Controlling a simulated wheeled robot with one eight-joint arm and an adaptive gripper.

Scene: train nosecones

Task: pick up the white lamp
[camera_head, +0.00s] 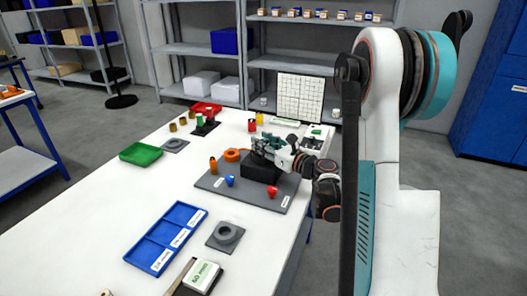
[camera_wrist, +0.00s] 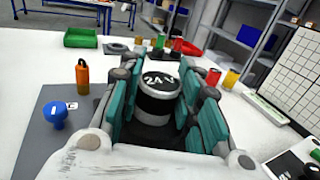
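In the head view my gripper (camera_head: 268,146) is low over a black block (camera_head: 259,168) on the grey mat (camera_head: 222,190). The fingers mostly hide the lamp there.
An orange bottle (camera_wrist: 82,78) and a blue knob (camera_wrist: 55,115) are left of my gripper. A red knob (camera_head: 272,191) is at the mat's front. A white gridded board (camera_head: 301,97) stands behind. A blue tray (camera_head: 166,238) lies near front, with clear table at left.

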